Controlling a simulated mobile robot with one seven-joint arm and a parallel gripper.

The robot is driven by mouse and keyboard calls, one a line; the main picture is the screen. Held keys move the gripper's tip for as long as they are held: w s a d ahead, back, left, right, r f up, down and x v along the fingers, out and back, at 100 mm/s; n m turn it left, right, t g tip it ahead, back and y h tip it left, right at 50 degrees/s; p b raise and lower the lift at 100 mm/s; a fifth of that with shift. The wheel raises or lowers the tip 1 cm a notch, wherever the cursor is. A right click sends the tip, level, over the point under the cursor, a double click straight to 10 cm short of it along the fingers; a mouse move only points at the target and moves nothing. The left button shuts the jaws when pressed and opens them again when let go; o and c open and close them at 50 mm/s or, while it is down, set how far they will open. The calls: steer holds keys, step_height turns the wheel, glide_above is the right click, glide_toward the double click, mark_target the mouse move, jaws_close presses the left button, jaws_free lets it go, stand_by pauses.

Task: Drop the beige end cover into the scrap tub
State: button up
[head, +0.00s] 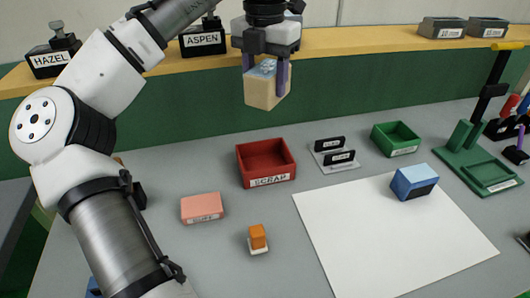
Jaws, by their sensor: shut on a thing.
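The beige end cover (262,90) is a small block with a light blue patch on its top. My gripper (266,76) is shut on it, with purple fingers on either side, and holds it raised above the table near the shelf edge. The scrap tub (266,167) is an open red box with a white SCRAP label on its front. It stands on the grey table, lower in the picture than the held cover, and the part of its inside that shows looks empty.
A pink block (202,208) and an orange piece on a white base (258,238) lie in front of the tub. Small black label stands (334,152), a green tub (396,139) and a green fixture (478,165) are to the right. A blue block (414,182) rests on a white sheet (385,245).

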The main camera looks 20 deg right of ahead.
mark_target(265, 99)
step_height(265, 99, down, 16)
steer(key=shift+f, duration=0.2)
steer(key=shift+f, duration=0.2)
steer(key=shift+f, duration=0.25)
steer(key=o, duration=1)
steer(key=shift+r, duration=0.1)
step_height(265, 99, up, 13)
steer(key=shift+f, duration=0.1)
steer(key=shift+f, duration=0.1)
